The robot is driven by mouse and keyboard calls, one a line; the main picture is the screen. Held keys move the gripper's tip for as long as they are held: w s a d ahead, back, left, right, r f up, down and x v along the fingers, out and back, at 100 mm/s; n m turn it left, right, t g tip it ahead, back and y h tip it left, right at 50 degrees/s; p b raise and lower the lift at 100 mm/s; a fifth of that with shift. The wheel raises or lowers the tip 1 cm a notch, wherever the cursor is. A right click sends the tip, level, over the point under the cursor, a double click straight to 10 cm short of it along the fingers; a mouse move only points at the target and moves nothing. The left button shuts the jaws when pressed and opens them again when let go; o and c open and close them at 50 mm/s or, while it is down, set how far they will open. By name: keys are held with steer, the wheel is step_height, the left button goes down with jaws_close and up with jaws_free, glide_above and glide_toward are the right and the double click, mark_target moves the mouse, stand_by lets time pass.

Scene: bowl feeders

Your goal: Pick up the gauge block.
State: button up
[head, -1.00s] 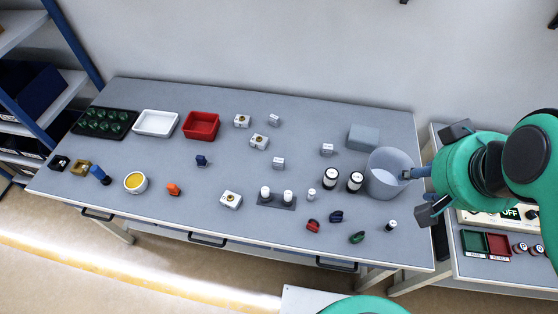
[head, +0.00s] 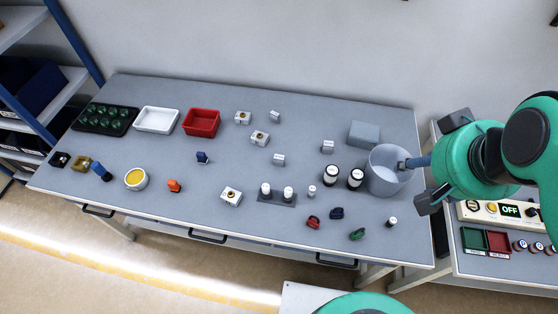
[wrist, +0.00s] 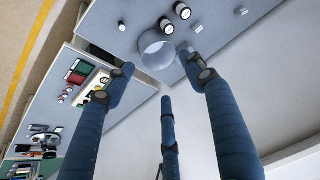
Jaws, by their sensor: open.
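Several small pale grey-white blocks lie on the workbench: one at the back middle (head: 275,116), one nearer the middle (head: 279,159) and one right of it (head: 328,147). A larger plain grey block (head: 364,134) lies at the back right. I cannot tell for certain which is the gauge block. My gripper (head: 424,166) is open, at the bench's right end beside the grey bucket (head: 383,181), right of all these blocks. In the wrist view its three blue fingers (wrist: 165,85) are spread and empty, with the bucket (wrist: 157,50) beyond the tips.
Two black-and-white cylinders (head: 343,177) stand left of the bucket. A red bin (head: 202,122), a white tray (head: 156,121) and a black tray (head: 104,130) line the back left. A side table with a control box (head: 498,211) stands at the right. Open bench lies between small parts.

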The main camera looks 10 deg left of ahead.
steer(key=w+a+f+g, duration=0.2)
steer(key=w+a, duration=0.3)
steer(key=w, duration=0.3)
steer(key=w+a+f+g+y, duration=0.1)
steer(key=w+a+f, duration=0.1)
steer(key=w+a, duration=0.35)
steer(key=w+a+f+g, duration=0.15)
steer(key=w+a, duration=0.25)
steer(key=w, duration=0.6)
steer(key=g+h+p, duration=0.1)
steer(key=g+p, duration=0.1)
steer(key=g, duration=0.4)
glide_above(279, 156)
steer(key=w, duration=0.6)
step_height(279, 156, down, 25)
steer(key=shift+s+r+t, duration=0.15)
steer(key=shift+s+t, duration=0.05)
steer(key=shift+t, duration=0.05)
steer(key=shift+b+x, duration=0.6)
steer(key=shift+x, duration=3.7)
steer(key=shift+b+x, duration=0.5)
steer(key=shift+x, duration=2.1)
